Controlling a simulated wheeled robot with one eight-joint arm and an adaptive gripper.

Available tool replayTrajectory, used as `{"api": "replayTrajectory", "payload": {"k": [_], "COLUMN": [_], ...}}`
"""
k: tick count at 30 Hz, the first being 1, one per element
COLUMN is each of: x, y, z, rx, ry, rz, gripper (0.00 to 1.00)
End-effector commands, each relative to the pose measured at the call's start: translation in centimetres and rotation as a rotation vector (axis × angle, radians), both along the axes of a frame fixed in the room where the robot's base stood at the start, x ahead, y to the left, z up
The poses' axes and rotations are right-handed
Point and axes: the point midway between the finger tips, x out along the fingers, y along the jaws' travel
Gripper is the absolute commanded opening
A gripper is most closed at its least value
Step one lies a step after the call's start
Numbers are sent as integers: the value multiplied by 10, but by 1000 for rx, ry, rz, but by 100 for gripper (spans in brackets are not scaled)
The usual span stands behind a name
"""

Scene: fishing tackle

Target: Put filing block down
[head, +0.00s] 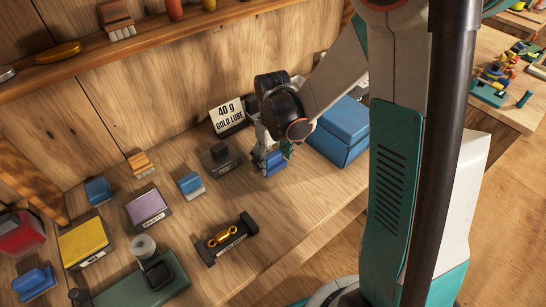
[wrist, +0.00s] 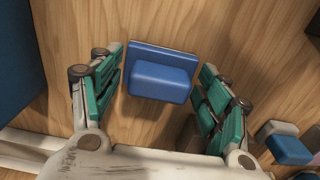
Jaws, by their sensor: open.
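A blue block (wrist: 160,80) with a raised, rounded top on a flat base, which I take to be the filing block, sits on the wooden bench. In the wrist view it lies between the two green-padded fingers of my gripper (wrist: 157,72), with wood showing on both sides, so the fingers stand apart from it. In the head view the blue block (head: 272,163) is partly hidden under my gripper (head: 268,148), low over the bench in front of the "40 g GOLD LURE" sign (head: 228,113). My gripper is open.
A large blue box (head: 341,133) stands close to the right of my gripper. A dark block (head: 221,160) and a smaller blue and grey block (head: 190,184) stand to the left. A black holder with a gold lure (head: 226,240) lies nearer the front. Bare bench lies between.

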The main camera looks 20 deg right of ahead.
Motion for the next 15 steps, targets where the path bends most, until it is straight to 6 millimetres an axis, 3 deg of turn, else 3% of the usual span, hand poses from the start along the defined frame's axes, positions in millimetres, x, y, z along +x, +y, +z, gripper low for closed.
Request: {"api": "replayTrajectory", "payload": {"k": [5, 15], "x": [0, 0], "y": [0, 0], "z": [12, 81], "rx": [0, 0], "ry": [0, 0], "rz": [0, 0], "gripper": [70, 70]}}
